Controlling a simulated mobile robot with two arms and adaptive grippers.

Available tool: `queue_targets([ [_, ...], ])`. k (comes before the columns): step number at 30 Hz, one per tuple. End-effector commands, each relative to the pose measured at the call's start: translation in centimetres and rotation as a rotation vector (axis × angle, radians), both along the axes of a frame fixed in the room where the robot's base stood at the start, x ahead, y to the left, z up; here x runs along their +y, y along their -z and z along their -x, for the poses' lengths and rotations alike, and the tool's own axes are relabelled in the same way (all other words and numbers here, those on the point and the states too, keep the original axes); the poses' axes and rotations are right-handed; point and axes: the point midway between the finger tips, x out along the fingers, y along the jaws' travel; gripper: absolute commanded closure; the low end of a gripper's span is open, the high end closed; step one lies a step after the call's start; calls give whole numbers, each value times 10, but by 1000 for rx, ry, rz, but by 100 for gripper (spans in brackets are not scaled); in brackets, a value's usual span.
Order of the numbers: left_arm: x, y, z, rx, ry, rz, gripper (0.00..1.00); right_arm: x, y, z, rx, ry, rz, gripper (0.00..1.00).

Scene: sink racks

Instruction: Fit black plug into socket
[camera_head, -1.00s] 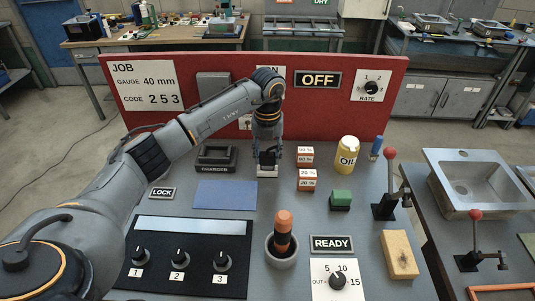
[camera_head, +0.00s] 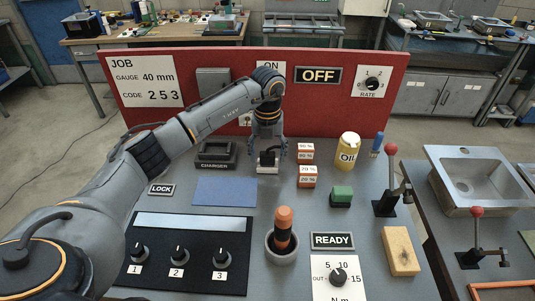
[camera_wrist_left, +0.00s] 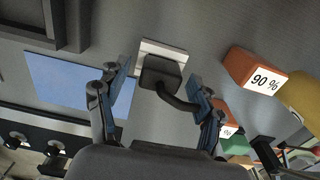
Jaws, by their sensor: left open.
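A black plug (camera_head: 267,158) with a short dark cable sits against a white block (camera_head: 267,170) on the grey bench. In the left wrist view, the plug (camera_wrist_left: 160,74) stands against the white block (camera_wrist_left: 164,49), and its cable curves to the right. I cannot tell how deep the plug sits, or whether this block is the socket. My left gripper (camera_head: 269,153) is open, with its fingers on either side of the plug and apart from it. In the left wrist view, gaps show between the plug and both fingers. My right gripper is out of view.
A charger cradle (camera_head: 215,155) stands left of the plug, and percent-marked blocks (camera_head: 307,176) stand to its right. A red panel (camera_head: 330,115) rises behind. The blue mat (camera_head: 225,191) in front is bare. An orange-and-black handle (camera_head: 284,230) stands upright in a cup.

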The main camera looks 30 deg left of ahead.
Motion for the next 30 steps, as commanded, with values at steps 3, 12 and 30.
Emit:
queue_targets([
  [3, 0, -16, -1, -4, 1, 0, 33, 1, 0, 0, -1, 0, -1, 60],
  [12, 0, -80, -1, -6, -1, 1, 33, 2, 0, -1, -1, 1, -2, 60],
  [30, 0, -117, 0, 0, 0, 0, 33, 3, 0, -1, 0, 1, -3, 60],
])
